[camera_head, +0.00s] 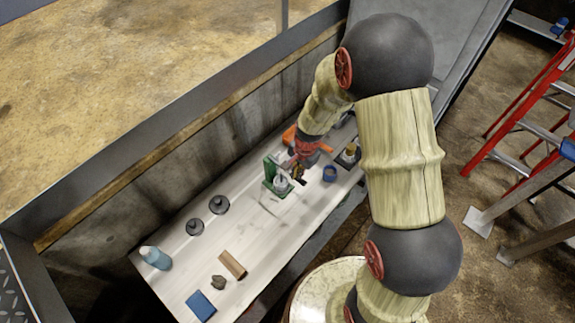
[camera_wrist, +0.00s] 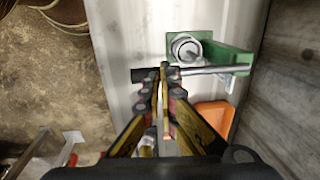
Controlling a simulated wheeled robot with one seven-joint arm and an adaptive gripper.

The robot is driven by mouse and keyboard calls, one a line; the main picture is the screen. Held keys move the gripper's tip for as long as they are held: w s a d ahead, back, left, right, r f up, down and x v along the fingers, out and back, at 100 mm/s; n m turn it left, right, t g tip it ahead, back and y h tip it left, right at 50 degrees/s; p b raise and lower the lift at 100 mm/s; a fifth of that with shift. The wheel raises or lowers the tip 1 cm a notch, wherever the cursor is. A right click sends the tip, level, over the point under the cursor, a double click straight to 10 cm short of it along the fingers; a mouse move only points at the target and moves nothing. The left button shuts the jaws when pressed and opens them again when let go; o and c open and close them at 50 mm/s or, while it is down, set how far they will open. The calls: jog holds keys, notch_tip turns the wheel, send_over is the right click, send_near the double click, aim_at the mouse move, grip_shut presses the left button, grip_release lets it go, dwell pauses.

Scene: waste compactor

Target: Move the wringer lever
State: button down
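The wringer is a green bracket (camera_head: 270,170) with a metal cylinder, standing on the long pale bench. In the wrist view the green bracket (camera_wrist: 232,60) is at the upper right, with the round silver cylinder (camera_wrist: 186,46) beside it. The wringer lever (camera_wrist: 210,70) is a metal rod running left from the bracket to a black grip (camera_wrist: 141,75). My gripper (camera_wrist: 160,72) has its fingers drawn close together, with their tips over the black grip. Whether they touch it I cannot tell. In the head view my gripper (camera_head: 297,172) is small and partly hidden beside the wringer.
An orange tray (camera_wrist: 213,116) lies near the wringer by the wall. A blue cup (camera_head: 330,174), two dark discs (camera_head: 219,204), a light blue bottle (camera_head: 155,257), a brown block (camera_head: 232,264) and a blue pad (camera_head: 201,305) are on the bench. A red ladder (camera_head: 520,110) stands right.

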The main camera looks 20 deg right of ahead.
jog(key=shift+f+b, duration=0.8)
jog(key=shift+f, duration=0.45)
jog(key=shift+r, duration=0.1)
dwell(0.3)
jog(key=shift+s+d+r+p, duration=0.25)
jog(key=shift+r+p, duration=0.15)
jog(key=shift+r, duration=0.15)
jog(key=shift+s+d+r+p, duration=0.1)
jog(key=shift+s+r+p, duration=0.1)
jog(key=shift+r+p, duration=0.25)
jog(key=r+p, duration=0.1)
jog(key=r, duration=0.1)
jog(key=r+p, duration=0.3)
jog(key=r, duration=0.1)
jog(key=shift+s+d, duration=0.15)
jog(key=shift+s, duration=0.15)
jog(key=shift+f, duration=0.1)
